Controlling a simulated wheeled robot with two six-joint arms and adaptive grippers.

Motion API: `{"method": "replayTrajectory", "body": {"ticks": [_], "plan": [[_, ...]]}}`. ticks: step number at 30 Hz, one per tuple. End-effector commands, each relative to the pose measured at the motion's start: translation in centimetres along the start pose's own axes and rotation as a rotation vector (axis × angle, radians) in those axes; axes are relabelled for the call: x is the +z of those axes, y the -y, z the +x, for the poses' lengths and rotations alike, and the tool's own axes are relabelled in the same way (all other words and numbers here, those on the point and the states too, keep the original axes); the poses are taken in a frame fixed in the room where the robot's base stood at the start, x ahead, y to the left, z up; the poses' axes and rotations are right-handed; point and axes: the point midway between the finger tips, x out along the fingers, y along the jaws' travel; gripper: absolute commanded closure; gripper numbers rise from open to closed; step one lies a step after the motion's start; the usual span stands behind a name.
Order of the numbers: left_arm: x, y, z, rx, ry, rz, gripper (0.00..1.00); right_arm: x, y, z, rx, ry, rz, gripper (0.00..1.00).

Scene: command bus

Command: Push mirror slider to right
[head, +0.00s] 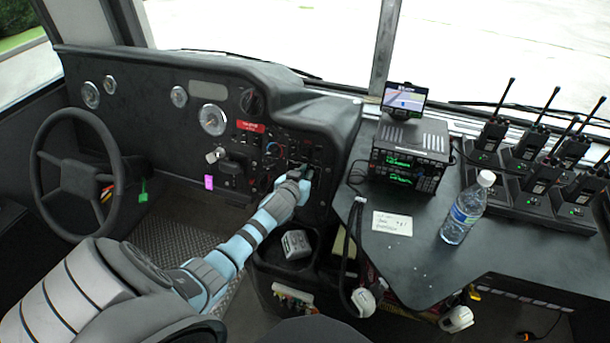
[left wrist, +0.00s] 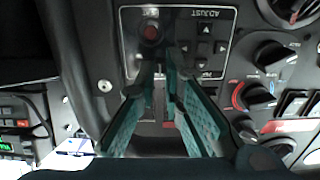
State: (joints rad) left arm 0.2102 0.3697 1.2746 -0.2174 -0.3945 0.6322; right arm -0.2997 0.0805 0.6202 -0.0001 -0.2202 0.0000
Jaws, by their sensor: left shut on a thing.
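The mirror control panel (left wrist: 205,18) is a dark plate with a white outline, the word ADJUST and several arrow buttons. It shows upside down in the left wrist view. A round red-topped knob (left wrist: 151,32) sits on it. My left gripper (left wrist: 161,70) has its teal fingers on this panel, tips close together, shut on a small part that I take to be the mirror slider; the fingers hide it. In the head view my left gripper (head: 304,170) reaches the right end of the dashboard and hides part of the panel. My right gripper is not in view.
Rotary knobs (left wrist: 272,54) and rocker switches (left wrist: 294,104) lie close beside the panel. A steering wheel (head: 76,172) stands left. On the right counter are a radio unit (head: 410,150), a water bottle (head: 467,210) and several handheld radios in chargers (head: 540,208).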

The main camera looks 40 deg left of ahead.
Motion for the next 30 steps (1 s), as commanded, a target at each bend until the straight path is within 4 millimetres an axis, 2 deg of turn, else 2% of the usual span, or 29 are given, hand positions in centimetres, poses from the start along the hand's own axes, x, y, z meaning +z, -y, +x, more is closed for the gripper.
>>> {"method": "replayTrajectory", "body": {"ticks": [3,9,16,17,20,30], "plan": [[0.0,-0.2,0.0,0.001,0.0,-0.002,1.0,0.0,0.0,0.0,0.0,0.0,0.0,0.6],[0.0,-2.2,0.0,0.001,0.0,-0.002,1.0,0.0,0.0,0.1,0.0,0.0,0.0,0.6],[0.0,-2.4,0.0,0.003,0.0,-0.002,1.0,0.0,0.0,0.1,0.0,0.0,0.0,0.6],[0.0,-2.4,0.0,0.003,0.0,-0.002,0.86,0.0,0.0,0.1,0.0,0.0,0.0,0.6],[0.0,-2.4,0.0,0.003,0.0,-0.002,0.7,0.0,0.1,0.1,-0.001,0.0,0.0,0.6],[0.1,-2.1,-0.3,-0.001,0.001,-0.001,0.7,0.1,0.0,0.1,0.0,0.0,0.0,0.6]]}}
